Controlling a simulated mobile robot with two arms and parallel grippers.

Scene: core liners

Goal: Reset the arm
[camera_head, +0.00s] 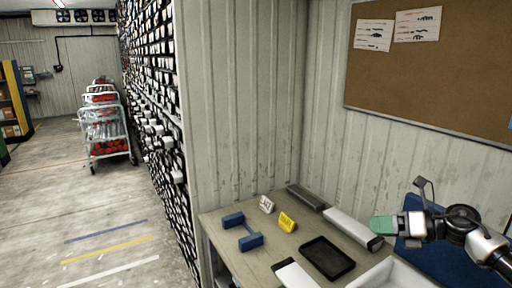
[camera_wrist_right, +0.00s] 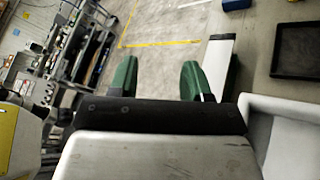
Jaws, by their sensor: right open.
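My right arm (camera_head: 470,225) comes in from the right edge in the head view. Its gripper (camera_head: 383,224) has green fingers and hangs over the right part of the workbench, seen nearly side-on. In the right wrist view the two green fingers of the gripper (camera_wrist_right: 158,78) stand apart with nothing between them, so it is open and empty. My left gripper is not in view.
The workbench (camera_head: 228,262) holds a blue cradle (camera_head: 243,230), a yellow sign (camera_head: 287,221), a white sign (camera_head: 266,204), a black tray (camera_head: 327,258) and long liners (camera_head: 353,229). A corkboard (camera_head: 430,70) hangs behind. Open floor (camera_head: 60,200) lies left, with a loaded cart (camera_head: 105,125).

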